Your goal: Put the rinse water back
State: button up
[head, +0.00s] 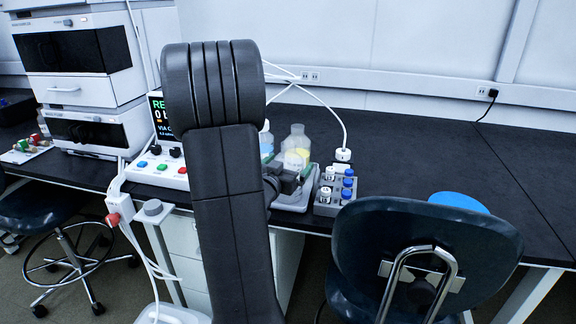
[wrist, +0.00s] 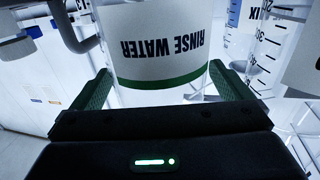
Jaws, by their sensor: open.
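The rinse water bottle (wrist: 158,42) fills the upper middle of the wrist view. It has a white label with dark letters, upside down in this picture, and a green band at its edge. My gripper (wrist: 160,70) is open, with one green-padded finger on each side of the bottle. Whether the pads touch it I cannot tell. In the head view my gripper (head: 290,178) is low at the front of a grey tray (head: 297,205) holding bottles. A clear bottle with a yellow label (head: 297,150) stands there. My arm hides part of this area.
Graduated clear vessels (wrist: 272,40) stand close right of my gripper in the wrist view. A rack of capped vials (head: 335,192) stands right of the tray. A control box (head: 160,168) is at left. A chair (head: 425,255) stands in front. The bench at right is clear.

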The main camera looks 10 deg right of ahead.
jog(key=shift+r, duration=0.15)
jog(key=v, duration=1.2)
jog(key=shift+p, duration=0.45)
